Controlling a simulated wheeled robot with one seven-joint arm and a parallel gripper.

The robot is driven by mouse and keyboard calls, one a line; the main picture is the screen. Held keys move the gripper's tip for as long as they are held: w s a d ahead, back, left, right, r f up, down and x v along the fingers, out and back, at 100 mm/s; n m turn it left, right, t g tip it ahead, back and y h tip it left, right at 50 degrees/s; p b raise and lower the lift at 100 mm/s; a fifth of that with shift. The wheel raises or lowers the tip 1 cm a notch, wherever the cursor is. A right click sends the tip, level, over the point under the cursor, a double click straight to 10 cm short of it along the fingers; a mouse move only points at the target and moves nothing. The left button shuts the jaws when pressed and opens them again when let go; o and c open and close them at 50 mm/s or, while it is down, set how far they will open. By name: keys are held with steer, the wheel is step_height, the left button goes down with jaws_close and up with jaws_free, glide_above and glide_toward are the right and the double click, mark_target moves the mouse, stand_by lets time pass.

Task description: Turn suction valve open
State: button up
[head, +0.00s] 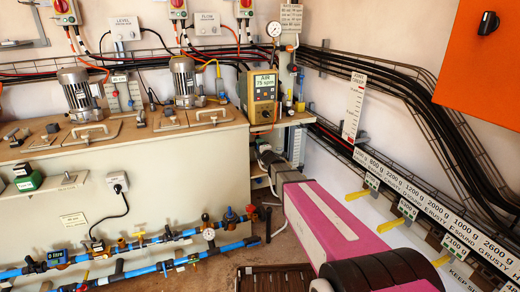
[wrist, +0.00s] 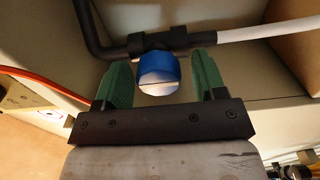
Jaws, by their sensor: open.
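In the wrist view, a short blue valve body (wrist: 158,66) with a pale, shiny lower face hangs from a black pipe tee (wrist: 160,42). I take this for the suction valve; no label on it shows. My gripper (wrist: 161,73) has two green fingers, spread apart on either side of the blue part. Gaps show on both sides, so the fingers do not appear to touch it. In the head view my arm reaches to the corner, with my gripper (head: 268,158) small and dark beneath the yellow pump's shelf; the valve cannot be made out there.
A white hose (wrist: 265,27) leaves the tee to the right. A red-orange cable (wrist: 38,78) runs at the left. The yellow dosing pump (head: 262,98) stands above my gripper. Blue pipework (head: 165,250) lies left, and yellow-handled valves (head: 392,224) line the right wall.

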steer(key=v, duration=1)
steer(key=shift+s, duration=0.3)
steer(key=shift+d, duration=0.1)
